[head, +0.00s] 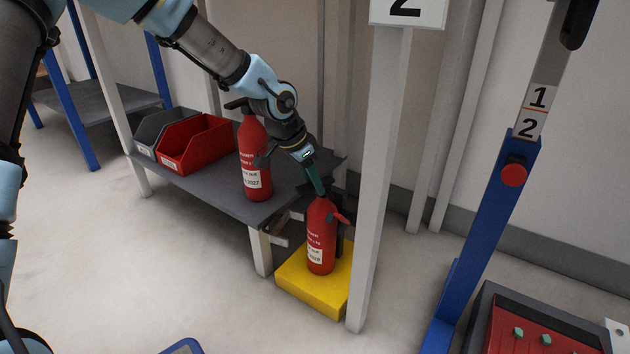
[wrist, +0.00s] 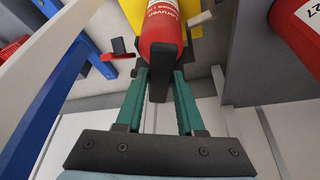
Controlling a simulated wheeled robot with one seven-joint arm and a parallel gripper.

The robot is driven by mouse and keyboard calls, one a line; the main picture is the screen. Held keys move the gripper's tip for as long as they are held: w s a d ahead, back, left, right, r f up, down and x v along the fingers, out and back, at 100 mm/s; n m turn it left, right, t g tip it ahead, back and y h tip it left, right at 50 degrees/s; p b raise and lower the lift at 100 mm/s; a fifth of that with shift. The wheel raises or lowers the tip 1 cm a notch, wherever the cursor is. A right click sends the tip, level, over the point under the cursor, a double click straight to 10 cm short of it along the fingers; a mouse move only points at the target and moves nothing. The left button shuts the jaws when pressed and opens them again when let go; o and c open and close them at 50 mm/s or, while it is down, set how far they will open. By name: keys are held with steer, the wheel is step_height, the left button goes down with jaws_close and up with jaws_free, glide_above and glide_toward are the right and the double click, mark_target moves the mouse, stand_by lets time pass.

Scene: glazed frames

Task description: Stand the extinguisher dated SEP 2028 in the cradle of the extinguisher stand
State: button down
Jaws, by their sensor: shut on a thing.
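A red extinguisher (head: 321,238) is upright over the yellow base of the extinguisher stand (head: 300,286), in front of a dark upright part of the stand. Its lower label is too small to read surely. I cannot tell whether its bottom touches the base. My gripper (head: 319,190) is shut on its top from above. In the wrist view the green fingers lie either side of the black head of this extinguisher (wrist: 162,25), with yellow behind. Another red extinguisher (head: 252,150), its label ending in 2027, stands on the grey shelf; part of it shows in the wrist view (wrist: 296,30).
A red bin (head: 198,146) and a grey bin (head: 150,130) sit on the grey shelf (head: 215,191). A white post (head: 382,170) with a number 2 sign rises close right of the stand. A blue post (head: 487,235) with a red knob stands farther right. Floor at front left is clear.

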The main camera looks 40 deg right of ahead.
steer(key=shift+d+r, duration=0.1)
steer(key=c, duration=0.5)
jaws_free()
steer(key=p+v, duration=0.7)
steer(key=v, duration=0.5)
